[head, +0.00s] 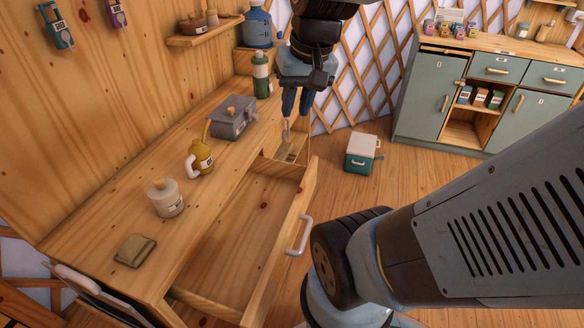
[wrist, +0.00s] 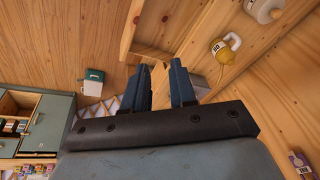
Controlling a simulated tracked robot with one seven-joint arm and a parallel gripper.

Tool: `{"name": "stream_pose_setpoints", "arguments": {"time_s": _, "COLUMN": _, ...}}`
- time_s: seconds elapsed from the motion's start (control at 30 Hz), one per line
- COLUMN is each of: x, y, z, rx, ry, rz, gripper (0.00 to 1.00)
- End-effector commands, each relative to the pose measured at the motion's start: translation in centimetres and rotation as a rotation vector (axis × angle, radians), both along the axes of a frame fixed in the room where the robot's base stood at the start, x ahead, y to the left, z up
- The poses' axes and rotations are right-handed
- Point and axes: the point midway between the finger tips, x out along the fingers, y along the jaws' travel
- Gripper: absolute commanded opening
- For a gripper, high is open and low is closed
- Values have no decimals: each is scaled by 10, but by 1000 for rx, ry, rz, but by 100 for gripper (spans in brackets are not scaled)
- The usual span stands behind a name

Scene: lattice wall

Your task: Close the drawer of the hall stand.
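The hall stand (head: 105,220) is a long wooden unit along the left wall. Its wide wooden drawer (head: 240,232) is pulled well out to the right and looks empty inside. A pale handle (head: 299,236) is on the drawer's outer front. My gripper (head: 294,112) points down beyond the drawer's far end, apart from the handle. In the wrist view, my gripper (wrist: 162,70) shows two blue fingers with an empty gap between them. Part of the wooden drawer seems to show in the wrist view above the fingers (wrist: 157,25).
A teal cooler (head: 362,153) is on the floor. A green cabinet (head: 425,90) stands at the back right.

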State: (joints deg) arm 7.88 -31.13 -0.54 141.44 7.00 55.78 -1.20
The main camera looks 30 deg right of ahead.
Motion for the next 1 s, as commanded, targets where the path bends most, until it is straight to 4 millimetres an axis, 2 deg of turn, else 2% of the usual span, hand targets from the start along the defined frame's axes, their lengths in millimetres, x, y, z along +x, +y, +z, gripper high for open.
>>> {"name": "stream_pose_setpoints", "arguments": {"time_s": 0.03, "x": 5, "y": -5, "z": -8, "rx": 27, "ry": 45, "rz": -32, "gripper": 21}}
{"name": "stream_pose_setpoints", "arguments": {"time_s": 0.27, "x": 22, "y": -23, "z": -41, "rx": 162, "ry": 214, "rz": -164, "gripper": 0}}
{"name": "stream_pose_setpoints", "arguments": {"time_s": 0.7, "x": 47, "y": -65, "z": -104, "rx": 470, "ry": 484, "rz": -427, "gripper": 0}}
{"name": "stream_pose_setpoints", "arguments": {"time_s": 1.0, "x": 56, "y": -99, "z": -149, "rx": 713, "ry": 622, "rz": -613, "gripper": 0}}
